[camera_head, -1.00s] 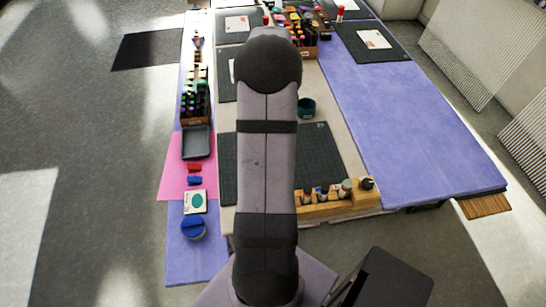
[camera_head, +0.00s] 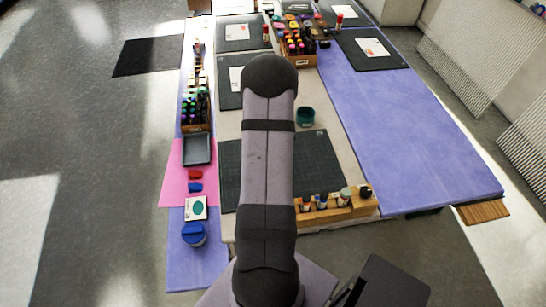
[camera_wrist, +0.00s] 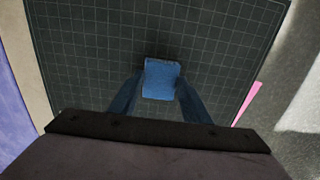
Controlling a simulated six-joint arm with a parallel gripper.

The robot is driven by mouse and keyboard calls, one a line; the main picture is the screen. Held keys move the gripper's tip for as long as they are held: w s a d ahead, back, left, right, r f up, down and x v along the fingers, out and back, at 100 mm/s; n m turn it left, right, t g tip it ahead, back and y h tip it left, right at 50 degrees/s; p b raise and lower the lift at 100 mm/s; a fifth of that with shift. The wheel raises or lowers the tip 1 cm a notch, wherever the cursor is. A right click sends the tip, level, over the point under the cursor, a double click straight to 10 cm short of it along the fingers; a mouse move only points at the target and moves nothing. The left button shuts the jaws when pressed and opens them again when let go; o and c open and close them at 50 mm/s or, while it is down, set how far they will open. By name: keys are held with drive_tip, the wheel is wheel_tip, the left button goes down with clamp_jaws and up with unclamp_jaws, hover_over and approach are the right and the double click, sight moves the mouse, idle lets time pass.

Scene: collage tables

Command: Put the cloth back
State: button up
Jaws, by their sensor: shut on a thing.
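The blue cloth (camera_wrist: 162,80) is a small folded piece in the wrist view. My gripper (camera_wrist: 160,90) is shut on it, with a blue finger on each side. Behind it is the dark gridded cutting mat (camera_wrist: 90,40); I cannot tell how far above the mat the cloth is. In the head view the mat (camera_head: 318,160) is partly covered by my arm. My gripper and the cloth are hidden behind my arm there.
A grey tray (camera_head: 197,149) lies at the left, by a pink sheet (camera_head: 175,178) with small red and blue pieces. A blue tub (camera_head: 193,235) stands nearer. A wooden rack of bottles (camera_head: 335,210) lines the near edge. A green cup (camera_head: 305,116) stands beyond the mat.

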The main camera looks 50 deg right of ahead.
drive_tip(key=shift+f, duration=0.45)
drive_tip(key=shift+f, duration=0.15)
drive_tip(key=o, duration=1)
wheel_tip(320, 180, up, 12)
drive_tip(key=b, duration=0.2)
drive_tip(key=shift+b, duration=0.35)
